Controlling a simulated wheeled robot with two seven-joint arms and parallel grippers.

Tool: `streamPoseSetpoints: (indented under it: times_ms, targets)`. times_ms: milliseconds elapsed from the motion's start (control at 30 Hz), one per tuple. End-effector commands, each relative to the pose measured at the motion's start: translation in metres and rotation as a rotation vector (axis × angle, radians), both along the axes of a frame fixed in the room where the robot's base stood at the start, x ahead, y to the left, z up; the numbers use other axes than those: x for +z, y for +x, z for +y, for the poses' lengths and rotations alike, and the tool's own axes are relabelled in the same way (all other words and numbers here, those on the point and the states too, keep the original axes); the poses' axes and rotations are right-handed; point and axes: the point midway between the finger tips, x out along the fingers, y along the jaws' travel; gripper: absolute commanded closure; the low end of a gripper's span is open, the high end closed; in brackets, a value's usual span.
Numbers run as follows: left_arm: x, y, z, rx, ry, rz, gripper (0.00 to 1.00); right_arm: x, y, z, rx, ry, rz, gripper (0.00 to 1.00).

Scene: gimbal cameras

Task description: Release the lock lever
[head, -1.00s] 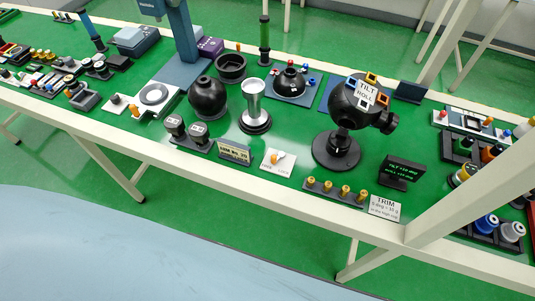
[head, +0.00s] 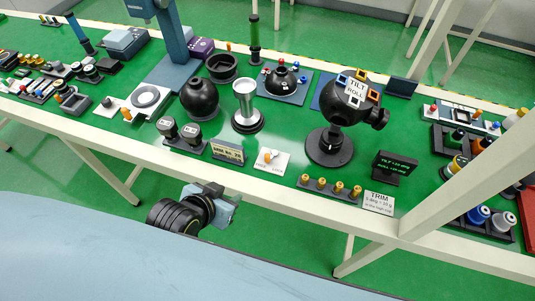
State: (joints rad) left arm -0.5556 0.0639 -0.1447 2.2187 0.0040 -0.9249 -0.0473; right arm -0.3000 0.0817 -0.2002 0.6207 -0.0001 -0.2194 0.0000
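A small lever with an orange knob (head: 268,154) stands on a white plate (head: 280,166) near the front edge of the green bench. Small lettering on the plate's front part is too small to read surely. The black ball (head: 345,97) marked TILT and ROLL sits on a round black stand (head: 330,147) to the right of the plate. My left gripper (head: 226,203) is in front of the bench, below and left of the lever and apart from it. Whether its fingers are open cannot be made out. My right gripper is not in view.
A rack of brass weights (head: 329,188), a TRIM card (head: 379,201) and a tilt and roll display (head: 395,167) stand right of the plate. A label block (head: 227,152) stands left. The bench's pale front rail (head: 265,195) lies between my gripper and the lever.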

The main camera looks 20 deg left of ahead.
Motion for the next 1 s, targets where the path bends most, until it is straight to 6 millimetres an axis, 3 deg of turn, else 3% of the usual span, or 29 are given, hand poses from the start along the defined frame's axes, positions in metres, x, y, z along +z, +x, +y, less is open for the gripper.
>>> streamPoseSetpoints:
  times_ms: [200, 400, 667, 1000]
  targets:
    - [-0.003, 0.028, -0.017, -0.002, -0.049, -0.217, 0.63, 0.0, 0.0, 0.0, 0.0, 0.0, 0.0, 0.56]
    - [0.0, 0.043, -0.028, 0.004, -0.08, -0.386, 0.63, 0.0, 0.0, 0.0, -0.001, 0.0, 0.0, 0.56]
    - [-0.003, 0.058, -0.032, 0.006, -0.089, -0.438, 0.63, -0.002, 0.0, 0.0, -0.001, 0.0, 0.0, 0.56]
    - [-0.03, 0.12, -0.044, 0.007, -0.089, -0.436, 0.63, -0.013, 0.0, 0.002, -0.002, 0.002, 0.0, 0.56]
